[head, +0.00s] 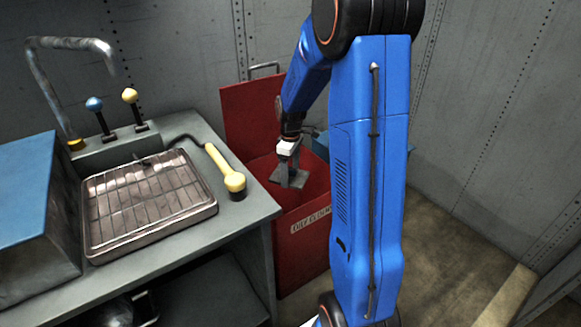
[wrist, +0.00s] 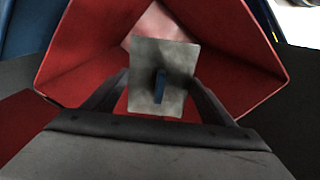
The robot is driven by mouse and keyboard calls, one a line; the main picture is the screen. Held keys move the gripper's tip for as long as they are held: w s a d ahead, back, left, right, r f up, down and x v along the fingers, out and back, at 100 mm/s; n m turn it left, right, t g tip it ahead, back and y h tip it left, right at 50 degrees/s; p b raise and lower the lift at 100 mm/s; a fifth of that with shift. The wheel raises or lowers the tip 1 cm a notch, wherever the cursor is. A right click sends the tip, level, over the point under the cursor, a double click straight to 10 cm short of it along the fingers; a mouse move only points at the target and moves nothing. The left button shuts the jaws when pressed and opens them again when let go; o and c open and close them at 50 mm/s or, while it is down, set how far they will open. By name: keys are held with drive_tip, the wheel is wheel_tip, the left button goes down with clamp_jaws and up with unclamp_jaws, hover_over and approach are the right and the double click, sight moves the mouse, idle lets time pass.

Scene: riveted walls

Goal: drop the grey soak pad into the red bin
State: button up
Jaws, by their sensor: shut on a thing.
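The grey soak pad (wrist: 148,58) is a flat square in the wrist view, held between the fingers of my gripper (wrist: 160,95). In the head view the pad (head: 290,179) hangs tilted under my gripper (head: 287,160), which is shut on it. The red bin (head: 309,245) stands right of the counter with its lid raised at the back. In the wrist view the bin's open mouth and red walls (wrist: 75,55) surround the pad. The pad is over the bin's opening; its exact depth against the rim is hard to tell.
A grey counter (head: 262,211) with a metal sink rack (head: 148,203), a tap (head: 72,85), knobbed levers and a yellow-handled sprayer (head: 226,168) stands left of the bin. The raised lid (head: 247,117) rises behind the opening. Floor at right (head: 450,230) is clear.

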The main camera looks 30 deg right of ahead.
drive_tip(key=shift+f, duration=22)
drive_tip(key=shift+f, duration=2.25)
